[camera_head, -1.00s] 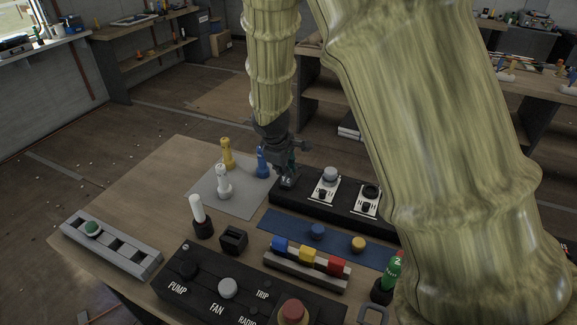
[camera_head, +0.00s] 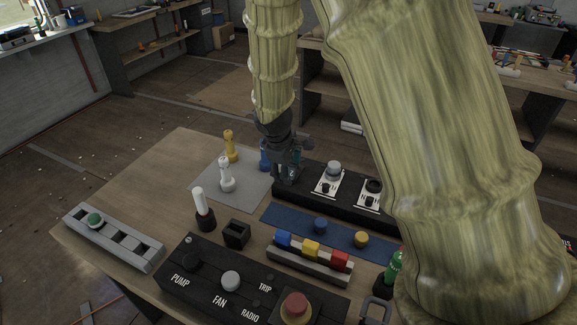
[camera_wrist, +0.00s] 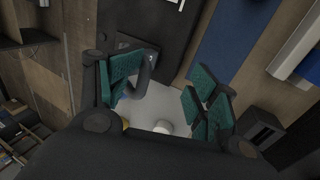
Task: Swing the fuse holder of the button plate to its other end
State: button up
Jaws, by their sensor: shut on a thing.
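The black panel (camera_head: 310,188) stands at the back right of the table, with two white plates (camera_head: 328,184) bearing knobs and small black parts. My gripper (camera_head: 285,178) is at its left end and hides the part there. In the wrist view, my gripper (camera_wrist: 165,92) has teal-padded fingers on both sides. A dark grey bent piece (camera_wrist: 146,70), which I take for the fuse holder, lies against the left finger, rising from a small dark plate (camera_wrist: 128,43) on the panel. My gripper is shut on it, though the exact contact is partly hidden.
A grey mat (camera_head: 245,195) left of my gripper bears a yellow (camera_head: 229,145), a white (camera_head: 225,175) and a blue figure (camera_head: 264,155). A blue strip (camera_head: 290,224) and a colored-switch block (camera_head: 310,262) lie in front. The table's left back is clear.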

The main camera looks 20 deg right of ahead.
jog(key=shift+s+f, duration=0.15)
jog(key=shift+f, duration=0.1)
jog(key=shift+c, duration=0.5)
jog(key=shift+a, duration=0.1)
jog(key=shift+s+a+r, duration=0.1)
jog(key=shift+a+r, duration=0.05)
jog(key=shift+r, duration=0.45)
jog(key=shift+c, duration=0.3)
jog(key=v, duration=1.1)
jog(key=shift+d+r, duration=0.2)
